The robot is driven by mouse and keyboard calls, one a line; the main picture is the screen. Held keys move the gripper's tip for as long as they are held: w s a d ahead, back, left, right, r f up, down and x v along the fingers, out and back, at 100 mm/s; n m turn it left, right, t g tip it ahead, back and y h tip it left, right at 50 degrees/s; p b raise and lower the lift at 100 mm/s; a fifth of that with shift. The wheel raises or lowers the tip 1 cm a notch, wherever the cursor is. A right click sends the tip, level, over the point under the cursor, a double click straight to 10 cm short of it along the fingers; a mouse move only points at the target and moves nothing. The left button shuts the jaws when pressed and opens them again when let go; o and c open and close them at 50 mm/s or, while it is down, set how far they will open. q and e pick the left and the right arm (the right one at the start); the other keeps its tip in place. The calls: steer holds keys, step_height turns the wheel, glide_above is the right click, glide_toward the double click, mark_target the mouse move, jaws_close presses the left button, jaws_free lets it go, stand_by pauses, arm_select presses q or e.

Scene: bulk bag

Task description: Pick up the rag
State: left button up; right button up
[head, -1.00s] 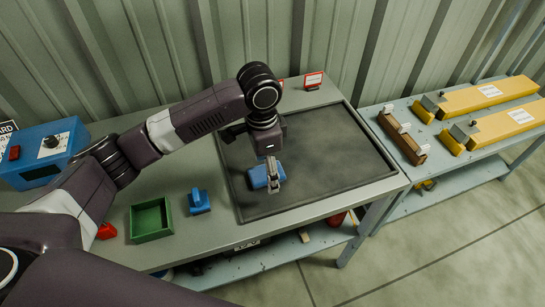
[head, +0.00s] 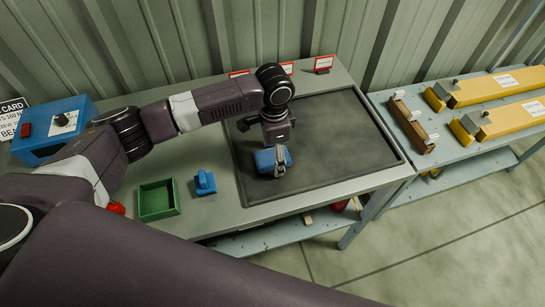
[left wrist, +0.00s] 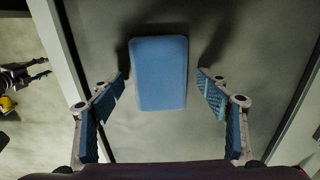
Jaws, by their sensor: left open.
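The rag is a blue, rounded rectangular pad (head: 265,161) lying on the dark recessed tray (head: 335,140) of the workbench. In the left wrist view the rag (left wrist: 158,72) lies ahead of my left gripper (left wrist: 162,88), its near end roughly between the fingertips. The fingers are spread wide with a gap on both sides of the rag, and do not touch it. In the head view my left gripper (head: 279,169) is above the rag and hides part of it. A dark two-pronged gripper, seemingly my right (left wrist: 38,68), shows at the wrist view's left edge; its opening is unclear.
A green open box (head: 158,200) and a small blue object (head: 204,183) stand left of the tray. A blue control box (head: 55,130) is at the far left. A second bench at right holds yellow bars (head: 495,88) and a brown block (head: 412,125). Most of the tray is clear.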

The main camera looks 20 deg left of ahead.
arm_select(q)
steer(key=c, duration=1.3)
arm_select(e)
steer(key=shift+s+f, duration=0.1)
steer(key=shift+s, duration=0.9)
arm_select(q)
steer(key=shift+r, duration=0.6)
steer(key=shift+r+b, duration=1.25)
steer(key=shift+r, duration=8.15)
arm_select(e)
steer(key=shift+w+a+f, duration=0.1)
steer(key=shift+w+f, duration=0.05)
steer(key=shift+f, duration=0.45)
steer(key=shift+w+f, duration=0.15)
steer(key=shift+f, duration=0.45)
